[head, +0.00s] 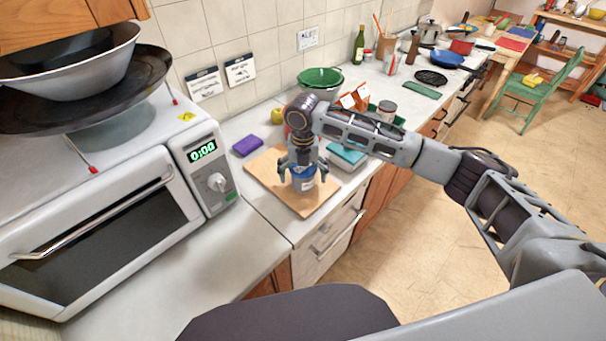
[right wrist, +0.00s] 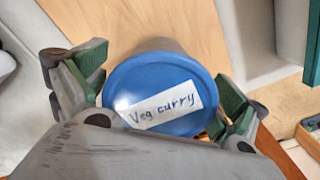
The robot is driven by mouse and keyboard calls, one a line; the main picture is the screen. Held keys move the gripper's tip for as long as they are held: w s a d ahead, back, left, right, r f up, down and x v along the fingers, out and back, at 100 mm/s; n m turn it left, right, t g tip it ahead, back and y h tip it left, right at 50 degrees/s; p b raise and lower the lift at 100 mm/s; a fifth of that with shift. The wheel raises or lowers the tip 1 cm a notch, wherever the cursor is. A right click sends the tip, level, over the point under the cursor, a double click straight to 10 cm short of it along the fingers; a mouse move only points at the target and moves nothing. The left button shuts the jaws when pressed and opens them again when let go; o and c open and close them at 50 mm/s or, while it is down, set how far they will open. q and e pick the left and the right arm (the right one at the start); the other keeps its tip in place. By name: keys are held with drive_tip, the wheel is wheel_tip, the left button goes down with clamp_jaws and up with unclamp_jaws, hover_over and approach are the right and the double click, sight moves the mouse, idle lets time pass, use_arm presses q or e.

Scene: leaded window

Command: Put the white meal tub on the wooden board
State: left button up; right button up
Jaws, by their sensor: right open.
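The meal tub (head: 303,184) stands upright on the wooden board (head: 264,172), near the board's right side. Its blue lid (right wrist: 150,85) has a white label reading "Veg curry"; its pale body is mostly hidden under the lid and fingers. My right gripper (head: 303,170) points down over the tub from above. In the right wrist view its green-padded fingers are spread on either side of the lid, with a visible gap at the left; contact at the right is unclear. My left gripper is in neither view.
A microwave (head: 100,225) with bowls on top stands to the left. A purple block (head: 247,146) lies behind the board. A teal-lidded container (head: 347,155) is close on the right, with a green colander (head: 320,77) behind. The counter in front of the board is clear.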

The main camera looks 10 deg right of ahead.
drive_tip(key=shift+r+b, duration=0.5)
drive_tip(key=shift+r, duration=5.5)
